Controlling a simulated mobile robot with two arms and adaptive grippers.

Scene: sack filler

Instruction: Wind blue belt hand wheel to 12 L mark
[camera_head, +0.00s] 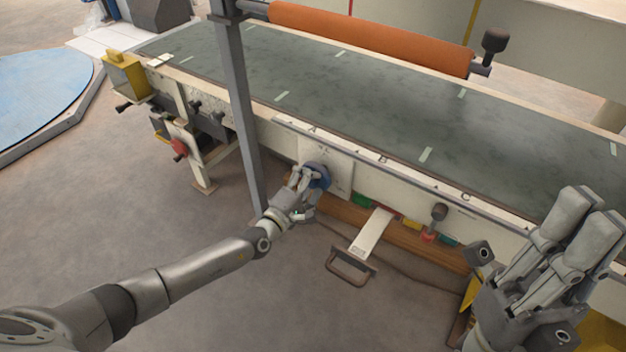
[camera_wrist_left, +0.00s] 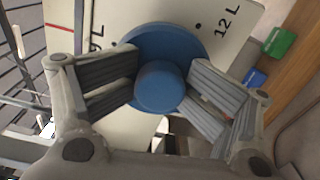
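The blue belt hand wheel (camera_head: 318,174) sits on a pale plate (camera_head: 340,160) on the machine's side. In the left wrist view, the wheel (camera_wrist_left: 185,42) is a round disc with a raised hub (camera_wrist_left: 158,87). The plate carries a printed "12 L" (camera_wrist_left: 226,23) at the wheel's upper right and a partly hidden "L" mark (camera_wrist_left: 97,38) at its upper left. My left gripper (camera_head: 305,178) has its ridged fingers on both sides of the hub, with no clear gap. My right gripper (camera_head: 590,212) is raised at the lower right, empty, its fingers close together.
A green conveyor belt (camera_head: 330,85) runs across behind the wheel, under an orange roller (camera_head: 370,38). A grey post (camera_head: 240,110) stands left of the wheel. Below right are coloured blocks (camera_head: 411,223), a dark knob (camera_head: 438,212) and a pedal-like handle (camera_head: 352,265). Open floor lies left.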

